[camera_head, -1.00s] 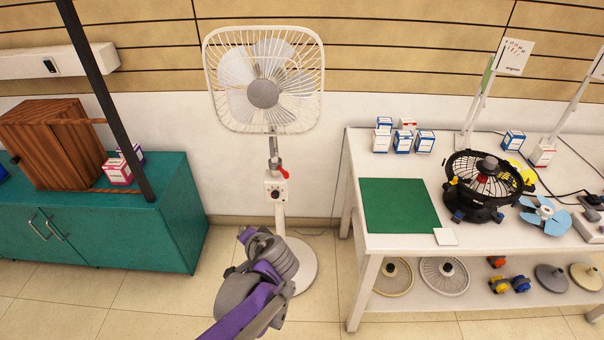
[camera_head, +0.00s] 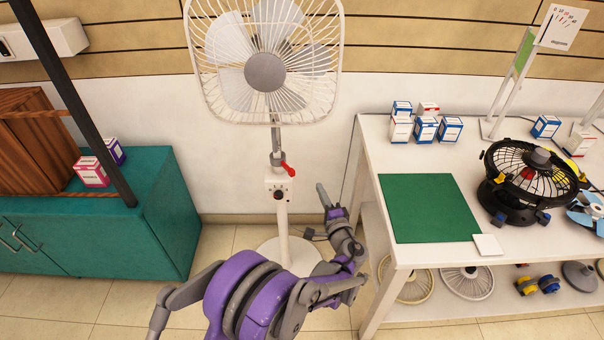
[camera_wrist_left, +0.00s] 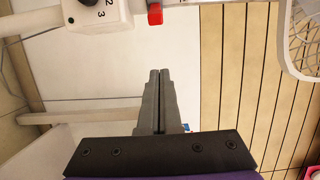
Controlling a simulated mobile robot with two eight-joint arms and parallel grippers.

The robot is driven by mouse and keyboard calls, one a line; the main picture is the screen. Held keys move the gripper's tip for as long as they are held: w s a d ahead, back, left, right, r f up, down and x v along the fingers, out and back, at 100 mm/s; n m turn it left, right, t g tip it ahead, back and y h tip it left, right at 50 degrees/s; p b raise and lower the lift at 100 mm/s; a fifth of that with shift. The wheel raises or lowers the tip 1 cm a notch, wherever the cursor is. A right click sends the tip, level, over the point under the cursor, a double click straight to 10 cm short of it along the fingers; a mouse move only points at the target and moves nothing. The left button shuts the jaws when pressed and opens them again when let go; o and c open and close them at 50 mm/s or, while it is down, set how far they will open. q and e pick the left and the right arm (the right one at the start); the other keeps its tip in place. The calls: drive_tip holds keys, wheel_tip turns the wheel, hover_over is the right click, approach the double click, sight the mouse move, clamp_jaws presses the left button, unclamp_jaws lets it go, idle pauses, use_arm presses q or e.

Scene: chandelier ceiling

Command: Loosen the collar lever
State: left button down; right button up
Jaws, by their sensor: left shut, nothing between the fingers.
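A white pedestal fan stands against the wall, with its caged head (camera_head: 265,72) at the top. The red collar lever (camera_head: 288,168) sticks out to the right of the collar, just above the control box (camera_head: 280,188) with its dark dial. In the left wrist view the red lever (camera_wrist_left: 155,14) shows at the top edge, partly cut off, beyond the fingertips. My left gripper (camera_head: 321,187) is shut and empty, right of the pole and slightly below the lever, apart from it. Its closed fingers (camera_wrist_left: 159,73) point toward the lever side in the wrist view. My right gripper is not in view.
A white workbench (camera_head: 437,254) on the right holds a green mat (camera_head: 428,208), small boxes and a black fan (camera_head: 530,175). A teal cabinet (camera_head: 100,235) and a dark slanted post (camera_head: 75,100) stand at left. Floor around the fan base is mostly clear.

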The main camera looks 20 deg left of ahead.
sight(288, 168)
use_arm(q)
drive_tip(key=shift+s, duration=0.1)
drive_tip(key=w+a+b, duration=0.1)
drive_tip(key=w+a, duration=0.4)
drive_tip(key=a, duration=0.2)
drive_tip(key=shift+w+a, duration=0.25)
drive_tip(key=shift+a, duration=0.15)
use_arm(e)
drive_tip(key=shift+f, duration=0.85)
use_arm(q)
drive_tip(key=shift+s+a, duration=0.1)
